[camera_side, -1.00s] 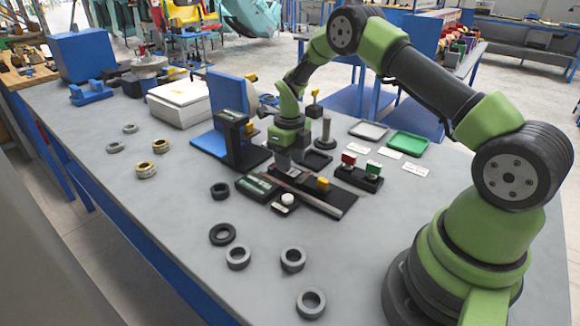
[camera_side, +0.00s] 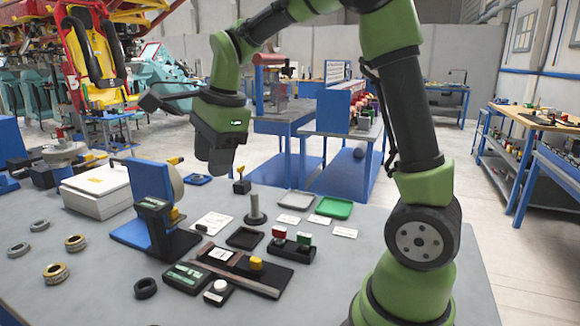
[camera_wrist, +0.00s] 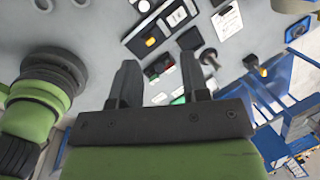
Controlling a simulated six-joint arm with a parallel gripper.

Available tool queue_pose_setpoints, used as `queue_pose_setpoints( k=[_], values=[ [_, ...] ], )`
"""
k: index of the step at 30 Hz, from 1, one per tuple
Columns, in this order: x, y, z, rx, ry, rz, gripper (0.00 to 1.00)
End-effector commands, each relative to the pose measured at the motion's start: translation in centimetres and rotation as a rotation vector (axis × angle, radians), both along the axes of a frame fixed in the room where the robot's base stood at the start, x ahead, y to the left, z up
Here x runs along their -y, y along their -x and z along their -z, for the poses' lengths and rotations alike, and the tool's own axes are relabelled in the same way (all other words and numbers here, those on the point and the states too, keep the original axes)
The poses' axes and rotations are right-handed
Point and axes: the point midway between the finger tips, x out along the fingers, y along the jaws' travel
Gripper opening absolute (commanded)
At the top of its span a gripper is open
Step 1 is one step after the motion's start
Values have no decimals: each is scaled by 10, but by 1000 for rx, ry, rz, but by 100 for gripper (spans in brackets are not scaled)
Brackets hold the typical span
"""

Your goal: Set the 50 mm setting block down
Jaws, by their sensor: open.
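My gripper (camera_side: 215,160) is raised well above the bench in the side view. In the wrist view my gripper (camera_wrist: 158,75) has its two dark fingers apart with nothing held between them. A small light grey block (camera_side: 220,254), which looks like the setting block, rests at the left end of a black fixture (camera_side: 278,276) with a yellow knob. It also shows as a pale block (camera_wrist: 177,17) in the wrist view. Its size marking is too small to read.
A blue and black stand (camera_side: 155,225) is left of the fixture. A post (camera_side: 255,210), a black tray (camera_side: 244,237), a green tray (camera_side: 333,207) and a holder with red and green knobs (camera_side: 290,246) are near. Rings lie at the left.

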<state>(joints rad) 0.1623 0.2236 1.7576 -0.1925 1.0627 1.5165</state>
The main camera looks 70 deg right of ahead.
Motion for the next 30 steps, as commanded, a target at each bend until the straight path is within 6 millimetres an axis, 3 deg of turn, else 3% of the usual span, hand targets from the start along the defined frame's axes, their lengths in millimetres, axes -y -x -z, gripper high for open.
queue_pose_setpoints(
  k=[1,6,12,15,21,30],
  values=[
    [-10,18,-16,51,36,-152,42],
    [-38,78,-43,205,197,-676,42],
    [-58,140,-45,361,428,-1194,42],
    [-63,159,-40,410,520,-1361,42],
    [-67,173,-34,445,606,-1500,42],
    [-67,173,-34,445,608,-1504,42]
  ],
)
